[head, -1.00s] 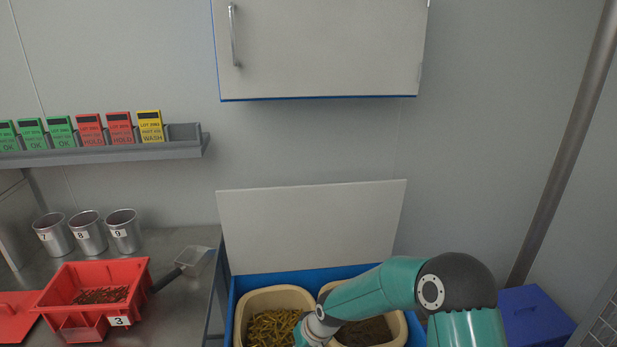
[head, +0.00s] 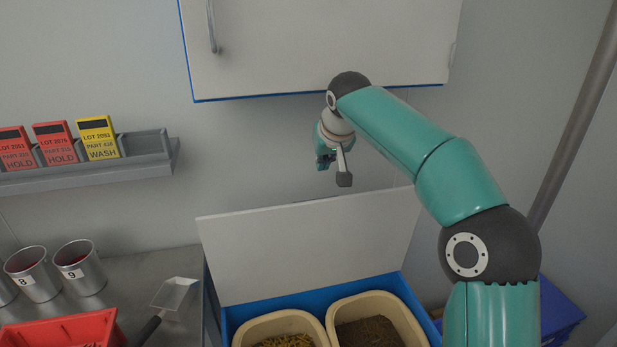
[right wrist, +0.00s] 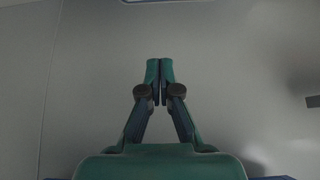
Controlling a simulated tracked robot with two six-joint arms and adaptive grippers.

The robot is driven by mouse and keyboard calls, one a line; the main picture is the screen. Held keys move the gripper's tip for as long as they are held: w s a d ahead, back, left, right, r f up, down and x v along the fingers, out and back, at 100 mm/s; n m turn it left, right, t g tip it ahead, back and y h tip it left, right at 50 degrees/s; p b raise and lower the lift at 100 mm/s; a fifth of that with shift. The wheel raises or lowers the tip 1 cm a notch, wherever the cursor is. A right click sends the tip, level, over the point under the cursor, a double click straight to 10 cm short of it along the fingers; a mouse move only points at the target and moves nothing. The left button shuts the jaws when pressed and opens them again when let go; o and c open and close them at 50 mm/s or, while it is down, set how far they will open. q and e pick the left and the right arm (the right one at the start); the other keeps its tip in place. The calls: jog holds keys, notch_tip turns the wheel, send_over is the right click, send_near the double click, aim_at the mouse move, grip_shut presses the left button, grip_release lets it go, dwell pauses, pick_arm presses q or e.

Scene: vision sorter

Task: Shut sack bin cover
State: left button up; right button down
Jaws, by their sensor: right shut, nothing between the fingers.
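The sack bin is a blue box (head: 222,330) at the bottom centre of the head view. Its pale grey cover (head: 300,250) stands open, leaning up at the bin's back. Two beige tubs sit inside, the left one (head: 250,332) with brass-coloured pieces and the right one (head: 412,325) with dark brown material. My right gripper (head: 335,172) is above the cover's top edge, below the wall cabinet, shut and empty. In the right wrist view its fingertips (right wrist: 159,80) are together before a plain grey surface. I see no contact with the cover. My left gripper is out of view.
The wall cabinet (head: 270,50) hangs above. A shelf (head: 90,178) with lot cards is at left. A steel bench (head: 130,275) holds numbered cups, a scoop (head: 175,293) and a red bin (head: 70,328). A blue box (head: 562,310) stands at right.

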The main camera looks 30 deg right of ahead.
jog(key=shift+w+d+f, duration=0.25)
jog(key=shift+w+f, duration=0.15)
jog(key=shift+f, duration=0.1)
notch_tip(320, 180, down, 8)
jog(key=w, duration=0.1)
dwell(0.5)
